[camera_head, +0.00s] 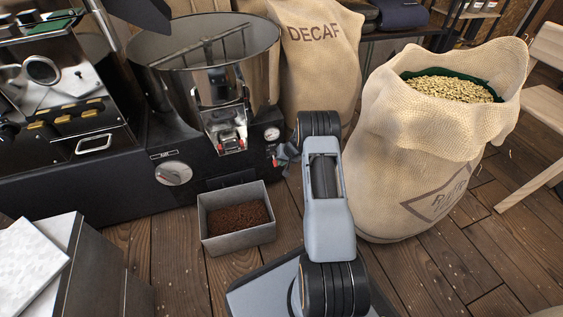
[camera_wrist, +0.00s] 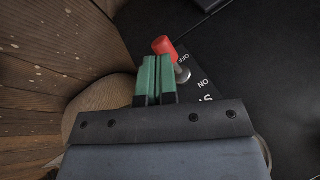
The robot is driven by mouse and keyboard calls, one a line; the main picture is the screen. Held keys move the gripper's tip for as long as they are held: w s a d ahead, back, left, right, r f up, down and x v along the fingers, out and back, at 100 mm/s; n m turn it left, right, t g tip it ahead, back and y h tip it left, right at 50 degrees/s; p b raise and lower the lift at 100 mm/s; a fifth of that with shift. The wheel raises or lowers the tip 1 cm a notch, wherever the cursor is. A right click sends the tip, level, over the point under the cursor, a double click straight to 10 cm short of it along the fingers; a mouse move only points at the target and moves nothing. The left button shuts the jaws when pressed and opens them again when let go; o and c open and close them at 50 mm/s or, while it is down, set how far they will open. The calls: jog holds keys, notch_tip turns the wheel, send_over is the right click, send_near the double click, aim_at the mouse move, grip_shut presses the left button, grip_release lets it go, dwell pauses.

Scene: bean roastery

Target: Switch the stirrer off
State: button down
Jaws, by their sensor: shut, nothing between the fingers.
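The stirrer switch is a lever with a red handle (camera_wrist: 164,46) and a round metal pivot (camera_wrist: 182,74) on a dark panel (camera_wrist: 245,70), in the wrist view. Its handle slants from the pivot to the upper left, on the side of the word OFF; the word ON is below right of the pivot. My gripper (camera_wrist: 157,60) is shut and empty, its green fingertips just beside the lever; whether they touch it I cannot tell. In the head view my gripper (camera_head: 284,156) is at the right end of the black machine base (camera_head: 95,185), largely hidden by my wrist.
A metal drum (camera_head: 262,65) stands on the base, with a knob (camera_head: 174,173) and a gauge (camera_head: 271,134) on its front. A grey bin (camera_head: 238,239) of dark grounds sits on the wooden floor. A DECAF sack (camera_head: 315,60) and a bean-filled sack (camera_head: 415,140) stand close on the right.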

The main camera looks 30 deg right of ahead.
jog(key=shift+r, duration=0.7)
jog(key=s+d+r+p, duration=0.3)
jog(key=s+r, duration=0.2)
jog(key=s, duration=0.6)
jog(key=shift+s+r, duration=0.15)
jog(key=shift+s, duration=0.15)
jog(key=shift+d, duration=0.1)
